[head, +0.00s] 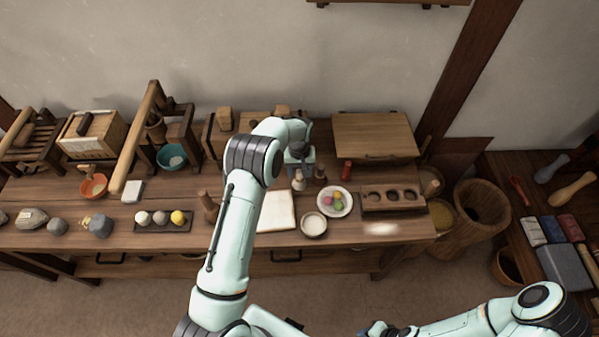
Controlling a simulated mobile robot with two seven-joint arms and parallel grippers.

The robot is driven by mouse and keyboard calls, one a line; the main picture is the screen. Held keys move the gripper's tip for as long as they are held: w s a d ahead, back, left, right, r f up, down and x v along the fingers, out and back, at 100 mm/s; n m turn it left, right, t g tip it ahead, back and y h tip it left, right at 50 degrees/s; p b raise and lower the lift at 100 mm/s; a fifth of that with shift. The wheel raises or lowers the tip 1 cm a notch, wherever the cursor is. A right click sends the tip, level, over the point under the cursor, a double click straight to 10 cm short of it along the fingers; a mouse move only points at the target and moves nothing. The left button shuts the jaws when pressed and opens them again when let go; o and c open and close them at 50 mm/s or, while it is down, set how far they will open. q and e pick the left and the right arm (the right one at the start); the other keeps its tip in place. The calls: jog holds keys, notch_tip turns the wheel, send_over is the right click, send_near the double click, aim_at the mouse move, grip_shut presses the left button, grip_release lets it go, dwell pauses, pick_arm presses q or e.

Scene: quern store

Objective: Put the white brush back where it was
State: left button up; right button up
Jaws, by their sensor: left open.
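My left gripper (300,166) is over the back part of the long wooden table (350,240), its arm reaching across the picture middle. Its jaws are open. A small pale upright thing (298,183) stands just below it; it is too small to tell whether this is the white brush or whether the jaws touch it. I cannot make out the white brush for certain elsewhere. A whitish patch (380,229) lies at the table's front right; I cannot tell what it is. My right gripper (376,329) is low at the bottom edge, partly cut off.
Near the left gripper stand a dark jar (320,175), a red bottle (347,170), a plate of coloured balls (334,201), a white bowl (313,225) and a pale board (276,211). A wooden block with holes (392,198) is at right. Wooden boxes line the wall.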

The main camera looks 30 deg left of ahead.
pick_arm(q)
notch_tip(320, 180, up, 11)
dwell(0.3)
dwell(0.5)
